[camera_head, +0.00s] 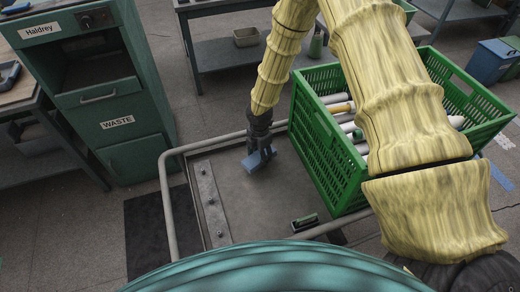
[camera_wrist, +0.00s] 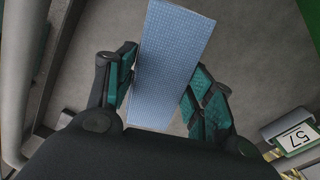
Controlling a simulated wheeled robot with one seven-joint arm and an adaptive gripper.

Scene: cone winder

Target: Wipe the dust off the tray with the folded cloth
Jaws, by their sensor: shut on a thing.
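The folded cloth is a flat blue block (camera_head: 258,161) at the lower end of my arm, over the grey tray (camera_head: 240,207). My gripper (camera_head: 263,150) points down and is shut on the cloth. In the wrist view the cloth (camera_wrist: 172,62) lies between the two dark and green fingers of my gripper (camera_wrist: 162,95). The cloth is at or very close to the tray surface; I cannot tell if it touches. The tray surface is dull grey, and I cannot make out clear dust patches.
A green crate (camera_head: 326,172) with several white tubes stands right of the cloth. A metal strip (camera_head: 210,205) with bolts lies along the tray's left. A small plate marked 57 (camera_wrist: 296,138) is near the front right. A rail (camera_head: 165,190) borders the left. A green WASTE cabinet (camera_head: 122,130) stands beyond.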

